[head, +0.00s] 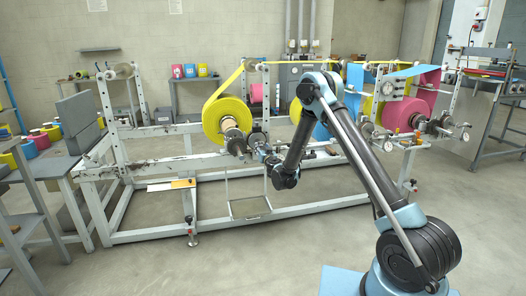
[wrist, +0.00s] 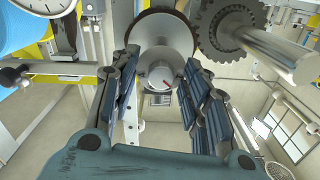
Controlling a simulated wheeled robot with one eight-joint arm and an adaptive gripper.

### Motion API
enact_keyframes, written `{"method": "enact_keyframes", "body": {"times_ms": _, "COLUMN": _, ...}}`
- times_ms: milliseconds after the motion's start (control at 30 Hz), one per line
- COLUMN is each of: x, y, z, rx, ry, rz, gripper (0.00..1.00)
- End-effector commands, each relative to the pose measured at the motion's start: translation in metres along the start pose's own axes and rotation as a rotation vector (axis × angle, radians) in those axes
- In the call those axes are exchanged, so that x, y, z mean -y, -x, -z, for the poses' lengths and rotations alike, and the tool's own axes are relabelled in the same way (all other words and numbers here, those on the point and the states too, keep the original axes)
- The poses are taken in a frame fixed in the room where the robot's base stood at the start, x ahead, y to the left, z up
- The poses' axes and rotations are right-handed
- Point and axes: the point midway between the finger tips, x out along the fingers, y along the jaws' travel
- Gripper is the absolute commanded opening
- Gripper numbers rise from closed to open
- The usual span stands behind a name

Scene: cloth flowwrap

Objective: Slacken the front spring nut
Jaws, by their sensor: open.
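In the wrist view a round metal nut-like end (wrist: 161,76) with a small red mark on its face sits in front of a larger dark-rimmed disc (wrist: 146,22). I take it for the front spring nut. My gripper (wrist: 159,82) is open, with one dark padded finger on each side of this end and a visible gap on both sides. In the head view my gripper (head: 260,146) is at the front of the machine, just right of the yellow roll (head: 219,112) and its spindle. The nut is too small to make out there.
In the wrist view a toothed wheel (wrist: 219,28) and thick metal shaft (wrist: 283,52) lie close to the right finger. A rail with a clamp (wrist: 14,77) is at left. The machine's white frame (head: 150,235) stands below; the floor in front (head: 200,270) is clear.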

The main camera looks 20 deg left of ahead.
Motion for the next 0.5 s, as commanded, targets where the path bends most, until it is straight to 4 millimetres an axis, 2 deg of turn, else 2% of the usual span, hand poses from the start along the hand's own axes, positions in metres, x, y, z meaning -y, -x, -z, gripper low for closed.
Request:
{"method": "enact_keyframes", "body": {"times_ms": 200, "x": 0.0002, "y": 0.0000, "z": -0.0001, "rx": 0.000, "ry": 0.000, "rz": 0.000, "gripper": 0.40}}
{"method": "enact_keyframes", "body": {"times_ms": 367, "x": 0.0002, "y": 0.0001, "z": -0.0001, "rx": 0.000, "ry": 0.000, "rz": 0.000, "gripper": 0.04}}
{"method": "enact_keyframes", "body": {"times_ms": 400, "x": 0.0001, "y": 0.0001, "z": -0.0001, "rx": 0.000, "ry": 0.000, "rz": 0.000, "gripper": 0.00}}
{"method": "enact_keyframes", "body": {"times_ms": 500, "x": 0.0000, "y": 0.0001, "z": -0.0001, "rx": 0.000, "ry": 0.000, "rz": 0.000, "gripper": 0.00}}
